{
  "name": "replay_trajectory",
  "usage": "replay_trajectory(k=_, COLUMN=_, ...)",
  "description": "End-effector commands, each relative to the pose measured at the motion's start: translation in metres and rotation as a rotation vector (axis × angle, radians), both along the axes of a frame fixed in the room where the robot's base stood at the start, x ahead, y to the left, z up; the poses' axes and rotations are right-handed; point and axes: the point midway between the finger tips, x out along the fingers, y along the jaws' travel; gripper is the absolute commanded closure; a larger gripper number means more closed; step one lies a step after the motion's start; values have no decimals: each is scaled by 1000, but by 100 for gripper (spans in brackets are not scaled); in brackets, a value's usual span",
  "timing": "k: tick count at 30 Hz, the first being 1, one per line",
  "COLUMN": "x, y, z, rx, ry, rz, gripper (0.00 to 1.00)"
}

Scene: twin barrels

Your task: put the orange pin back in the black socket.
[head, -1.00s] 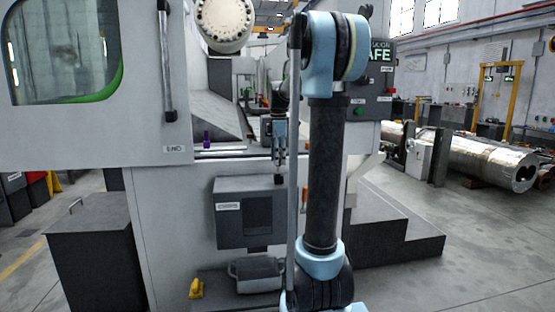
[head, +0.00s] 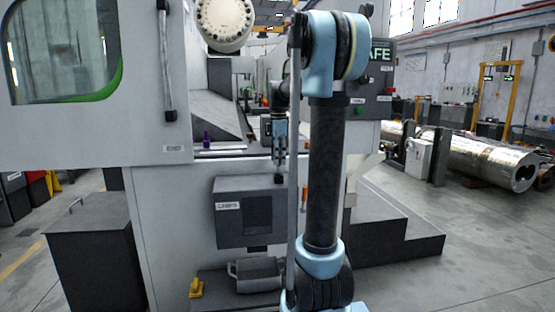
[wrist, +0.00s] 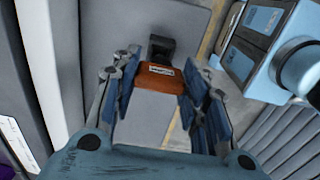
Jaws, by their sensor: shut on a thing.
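In the wrist view, the orange pin (wrist: 160,78) with a white label lies between the blue fingers of my gripper (wrist: 162,85), which is shut on it. A black block (wrist: 160,47), which looks like the socket, shows just past the orange part; I cannot tell whether they touch. In the head view, my gripper (head: 280,162) points down above the right end of a grey box on the machine front. A small black piece (head: 279,180) shows right below the fingertips. The pin cannot be made out at the fingertips there.
The labelled grey box (head: 228,190) juts from the white machine. A purple object (head: 206,137) stands on the machine ledge.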

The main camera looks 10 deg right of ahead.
Motion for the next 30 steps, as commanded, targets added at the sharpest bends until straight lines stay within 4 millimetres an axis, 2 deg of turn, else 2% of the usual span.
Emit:
replay_trajectory(k=16, x=0, y=0, z=-1, rx=0, ry=0, rz=0, gripper=91)
replay_trajectory(k=30, x=0, y=0, z=-9, rx=0, ry=0, rz=0, gripper=91)
